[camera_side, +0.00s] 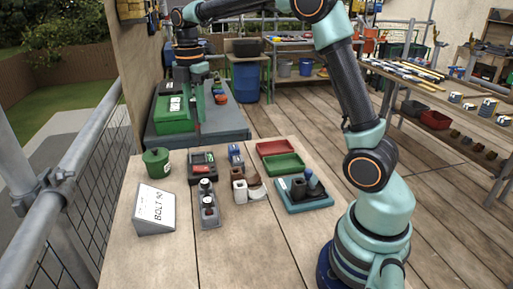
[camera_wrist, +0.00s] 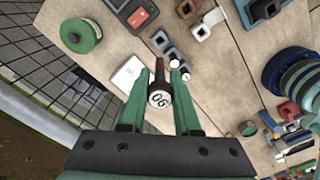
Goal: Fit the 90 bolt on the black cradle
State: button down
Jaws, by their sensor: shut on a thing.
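My gripper (camera_wrist: 160,76) is shut on the bolt marked 90 (camera_wrist: 158,98). Its white round head faces the wrist camera, and its dark shaft with a reddish part points away between the green fingers. In the side view my gripper (camera_side: 196,100) hangs at the far left end of the table, above its surface; the bolt is too small there to make out clearly. A dark grey rack (camera_side: 209,220) holds white-topped bolts, and a black tray with a red piece (camera_side: 202,166) stands behind it. I cannot tell which one is the black cradle.
A sign reading BOLT 90 (camera_side: 154,207) and a green pot (camera_side: 156,162) stand at the left. Red (camera_side: 277,147) and green (camera_side: 285,163) trays and a teal tray (camera_side: 305,203) with small parts lie at the right. The table's front is clear.

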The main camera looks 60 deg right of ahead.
jog(key=shift+s+d+r, duration=0.15)
jog(key=shift+r, duration=0.25)
jog(key=s+d+f+m, duration=0.2)
jog(key=s+d+m, duration=0.3)
jog(key=s, duration=0.7)
jog(key=s+d+f+m, duration=0.2)
jog(key=s+d+m, duration=0.3)
jog(key=s, duration=0.8)
jog(key=shift+n, duration=0.5)
jog(key=shift+w+d+f, duration=0.1)
jog(key=shift+w+f, duration=0.05)
jog(key=shift+f, duration=2.4)
jog(key=shift+w+d+f, duration=0.1)
jog(key=shift+f, duration=2.45)
jog(key=shift+f, duration=0.5)
jog(key=c, duration=0.5)
grip_release()
jog(key=shift+c, duration=0.2)
notch_tip(320, 180, up, 7)
